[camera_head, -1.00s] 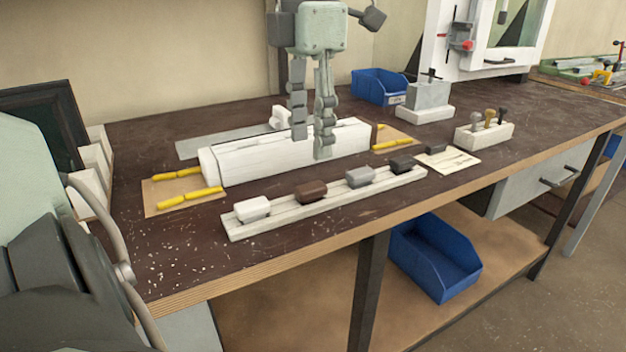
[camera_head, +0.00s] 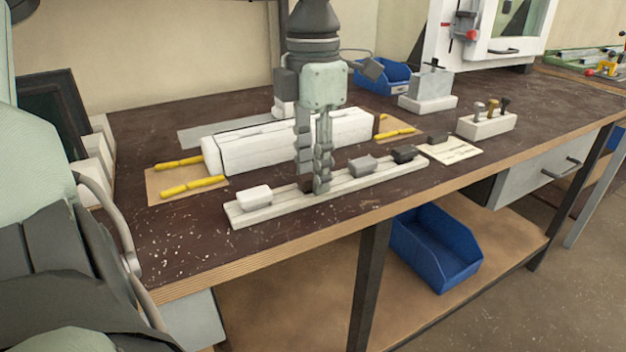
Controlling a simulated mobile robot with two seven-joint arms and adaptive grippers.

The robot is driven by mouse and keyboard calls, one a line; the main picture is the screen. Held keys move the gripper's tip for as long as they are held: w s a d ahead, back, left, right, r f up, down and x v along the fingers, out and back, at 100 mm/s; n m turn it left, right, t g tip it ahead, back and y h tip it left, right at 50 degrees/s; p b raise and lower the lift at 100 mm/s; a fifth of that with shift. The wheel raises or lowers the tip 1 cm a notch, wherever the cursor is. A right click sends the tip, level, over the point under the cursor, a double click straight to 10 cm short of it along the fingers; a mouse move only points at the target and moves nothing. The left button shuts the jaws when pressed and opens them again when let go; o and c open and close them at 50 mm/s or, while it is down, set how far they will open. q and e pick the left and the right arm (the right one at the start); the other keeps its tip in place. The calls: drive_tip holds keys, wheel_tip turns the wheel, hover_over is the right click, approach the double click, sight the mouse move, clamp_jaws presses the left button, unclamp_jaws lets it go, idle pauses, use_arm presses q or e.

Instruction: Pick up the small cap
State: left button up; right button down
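Several small block-like caps stand in a row on a pale slotted rail (camera_head: 285,207): a white cap (camera_head: 255,196), a brown cap (camera_head: 307,184), a grey cap (camera_head: 362,166) and a black cap (camera_head: 404,154). Which one the task calls the small cap, I cannot tell. My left gripper (camera_head: 313,183) points down at the brown cap, with a finger on its far side and one on its near side. The fingers look apart, and I see no clear grip. They hide most of the brown cap. My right gripper is not in view.
A long white profile (camera_head: 250,149) lies behind the rail, with yellow-handled tools (camera_head: 195,186) beside it. A dark piece (camera_head: 438,139) lies by a paper card (camera_head: 452,151). A white holder (camera_head: 487,124) stands further right.

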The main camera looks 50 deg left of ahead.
use_arm(q)
drive_tip(key=c, duration=0.4)
drive_tip(key=shift+o, duration=0.2)
drive_tip(key=shift+r, duration=0.1)
